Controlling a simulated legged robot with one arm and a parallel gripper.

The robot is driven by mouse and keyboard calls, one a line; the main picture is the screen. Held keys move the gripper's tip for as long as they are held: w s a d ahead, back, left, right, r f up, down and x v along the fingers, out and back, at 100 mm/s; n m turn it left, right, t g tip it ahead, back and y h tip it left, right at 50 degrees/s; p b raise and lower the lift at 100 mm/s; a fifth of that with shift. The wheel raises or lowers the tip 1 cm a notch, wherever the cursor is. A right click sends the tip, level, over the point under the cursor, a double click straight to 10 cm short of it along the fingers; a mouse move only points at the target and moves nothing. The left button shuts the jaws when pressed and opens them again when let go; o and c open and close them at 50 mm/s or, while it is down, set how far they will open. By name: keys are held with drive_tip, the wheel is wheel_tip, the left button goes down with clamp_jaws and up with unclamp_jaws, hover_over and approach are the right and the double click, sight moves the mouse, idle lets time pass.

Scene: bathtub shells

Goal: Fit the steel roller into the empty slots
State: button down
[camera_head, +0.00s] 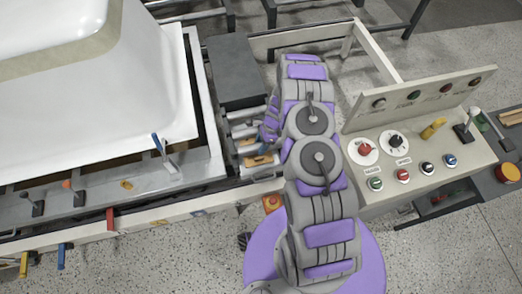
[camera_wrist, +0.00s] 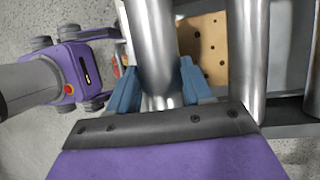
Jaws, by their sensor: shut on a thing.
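My gripper (camera_wrist: 157,88) has its two blue fingers on either side of a shiny steel roller (camera_wrist: 151,38) in the wrist view, and is shut on it. A second steel roller (camera_wrist: 249,55) runs alongside to the right, apart from the held one. In the head view my gripper (camera_head: 270,122) is at the roller frame beside the tub, partly hidden by my arm. Several short steel rollers (camera_head: 241,131) show to its left. The roller ends and the empty slots are hidden or too small to make out.
A white bathtub shell (camera_head: 90,95) rests on a bench at left, with coloured clamp handles (camera_head: 157,142) along its edge. A dark grey box (camera_head: 235,70) stands behind the rollers. A control panel (camera_head: 420,150) with knobs and levers is close on the right. A tan perforated plate (camera_wrist: 205,48) lies between the rollers.

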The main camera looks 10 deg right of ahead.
drive_tip(key=shift+x, duration=0.9)
wheel_tip(320, 180, down, 3)
drive_tip(key=shift+w+a+b, duration=0.1)
drive_tip(key=shift+b, duration=0.45)
drive_tip(key=shift+d, duration=0.25)
drive_tip(key=c, duration=0.9)
unclamp_jaws()
drive_tip(key=o, duration=0.4)
drive_tip(key=shift+a, duration=0.2)
drive_tip(key=shift+r, duration=0.15)
